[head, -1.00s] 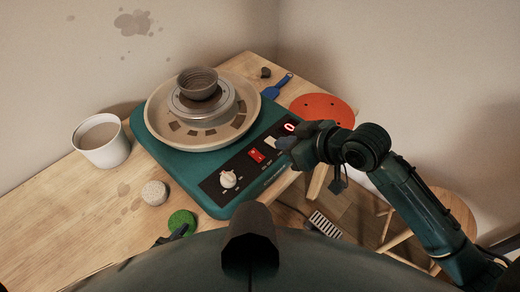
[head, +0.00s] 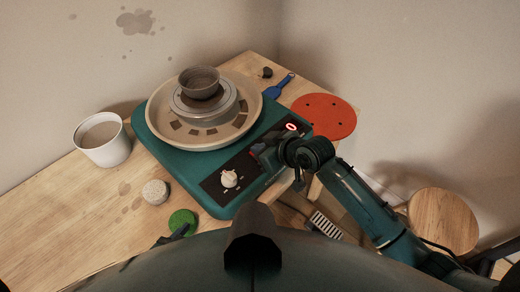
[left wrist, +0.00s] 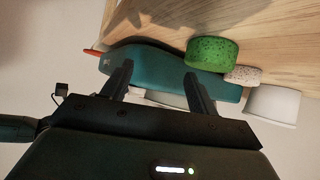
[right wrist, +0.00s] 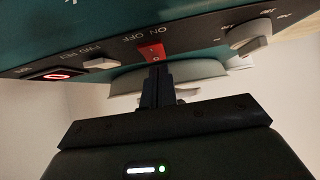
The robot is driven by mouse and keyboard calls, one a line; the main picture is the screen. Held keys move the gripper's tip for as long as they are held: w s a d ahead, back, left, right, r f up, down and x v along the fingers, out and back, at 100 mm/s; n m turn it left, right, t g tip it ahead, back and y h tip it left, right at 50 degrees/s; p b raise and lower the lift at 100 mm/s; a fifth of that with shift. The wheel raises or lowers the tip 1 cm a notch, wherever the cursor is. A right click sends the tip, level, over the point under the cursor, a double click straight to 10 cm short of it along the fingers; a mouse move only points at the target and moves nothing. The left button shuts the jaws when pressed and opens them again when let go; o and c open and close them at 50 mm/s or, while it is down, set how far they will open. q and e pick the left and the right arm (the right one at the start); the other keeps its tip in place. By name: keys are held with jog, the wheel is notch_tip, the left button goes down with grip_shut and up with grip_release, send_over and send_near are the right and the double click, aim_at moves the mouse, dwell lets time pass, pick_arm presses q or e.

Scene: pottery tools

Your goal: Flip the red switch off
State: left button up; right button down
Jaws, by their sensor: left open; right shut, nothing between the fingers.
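The red switch (right wrist: 151,52) sits on the dark front panel of the teal pottery wheel (head: 160,143), near ON and OFF lettering. My right gripper (right wrist: 157,70) is shut and empty, with its fingertips right at the switch's edge in the right wrist view. I cannot tell whether they touch it or which way it is tipped. In the head view my right gripper (head: 262,150) covers most of the switch. My left gripper (left wrist: 155,78) is open and empty, near the green sponge (left wrist: 213,52); in the head view only its dark tip shows.
On the panel, a white knob (head: 229,179) is left of the right gripper, and a red lit display (head: 291,127) is beyond it. A clay bowl (head: 199,80) sits on the wheel. A white cup (head: 103,142) and a speckled sponge (head: 155,192) stand left. A stool (head: 442,221) is right.

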jog(key=shift+f, duration=0.35)
jog(key=shift+w+a+f, duration=0.1)
jog(key=shift+f, duration=0.1)
jog(key=shift+w+a+r, duration=0.25)
jog(key=shift+w+a, duration=0.3)
dwell(0.4)
